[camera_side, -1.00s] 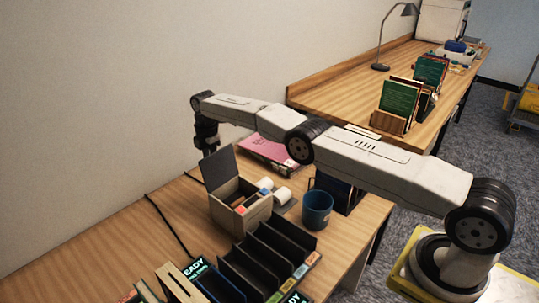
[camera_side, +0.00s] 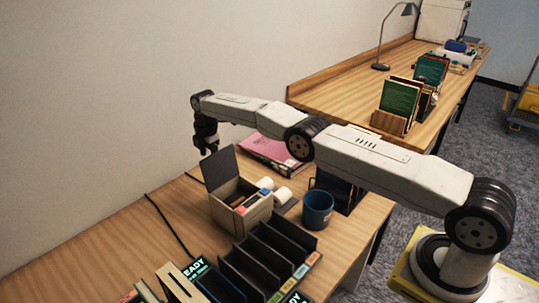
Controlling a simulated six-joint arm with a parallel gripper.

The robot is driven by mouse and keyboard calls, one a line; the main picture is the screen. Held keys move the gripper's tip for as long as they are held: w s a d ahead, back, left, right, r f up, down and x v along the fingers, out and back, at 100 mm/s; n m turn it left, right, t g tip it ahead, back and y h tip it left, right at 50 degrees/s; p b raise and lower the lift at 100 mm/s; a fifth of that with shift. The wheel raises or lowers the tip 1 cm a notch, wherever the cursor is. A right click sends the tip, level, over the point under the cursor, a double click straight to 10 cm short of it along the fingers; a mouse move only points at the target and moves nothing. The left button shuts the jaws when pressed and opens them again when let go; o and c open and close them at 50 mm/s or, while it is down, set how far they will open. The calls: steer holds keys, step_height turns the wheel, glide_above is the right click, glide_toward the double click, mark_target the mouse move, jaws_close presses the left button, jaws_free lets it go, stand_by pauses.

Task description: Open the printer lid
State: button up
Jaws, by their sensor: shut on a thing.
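The printer (camera_side: 238,213) is a small light-wood box on the near desk, with small blue and red parts at its front top edge. Its dark grey lid (camera_side: 220,169) stands raised, tilted up at the back of the box. My gripper (camera_side: 208,151) is at the upper edge of the lid, on its far side, pointing down. It is shut on the lid; the lid's edge hides part of the contact, and the fingertips are small in this view.
White paper rolls (camera_side: 283,195) and a blue cup (camera_side: 317,208) stand right of the printer. A black slotted sorter (camera_side: 262,258) is in front. A pink folder (camera_side: 268,150) lies behind. A dark cable (camera_side: 165,220) runs along the left, where desk is clear.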

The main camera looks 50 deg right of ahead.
step_height(320, 180, up, 8)
steer(key=shift+s, duration=0.25)
stand_by(0.4)
stand_by(0.4)
steer(key=shift+s+r+m, duration=0.35)
steer(key=shift+s+m, duration=0.1)
steer(key=shift+m, duration=0.25)
steer(key=s+f+m+t, duration=0.1)
steer(key=s+m, duration=1.5)
steer(key=s, duration=2.1)
steer(key=shift+s+f+m+t, duration=0.3)
steer(key=shift+s+t, duration=0.1)
